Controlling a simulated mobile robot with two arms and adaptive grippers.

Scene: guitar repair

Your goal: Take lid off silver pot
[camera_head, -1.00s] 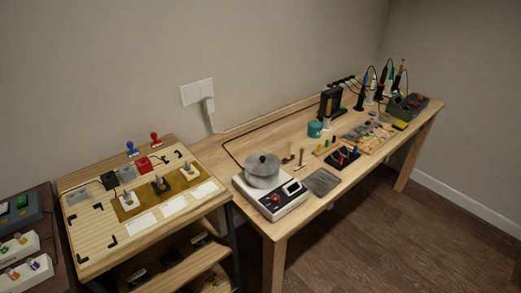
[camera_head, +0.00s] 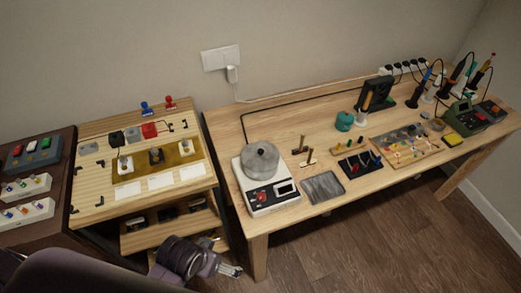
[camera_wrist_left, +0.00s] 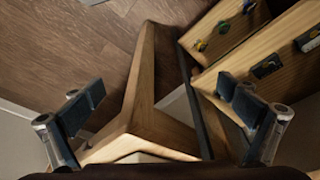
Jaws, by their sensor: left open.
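The silver pot (camera_head: 261,170) stands on a white hot plate (camera_head: 265,192) at the left end of the long workbench. Its lid (camera_head: 261,155), with a dark knob on top, sits on the pot. My left gripper (camera_head: 231,271) is low in front of the benches in the head view, below and in front of the pot and well apart from it. In the left wrist view its two fingers (camera_wrist_left: 163,104) are wide apart with nothing between them. The pot is not in that wrist view. My right gripper is not in view.
The long workbench (camera_head: 300,125) holds a grey mat (camera_head: 322,187), a teal jar (camera_head: 344,121), tool racks and soldering gear to the right. A shelf unit (camera_head: 95,208) with several parts on top stands left. The bench leg (camera_wrist_left: 150,80) is close to my left gripper.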

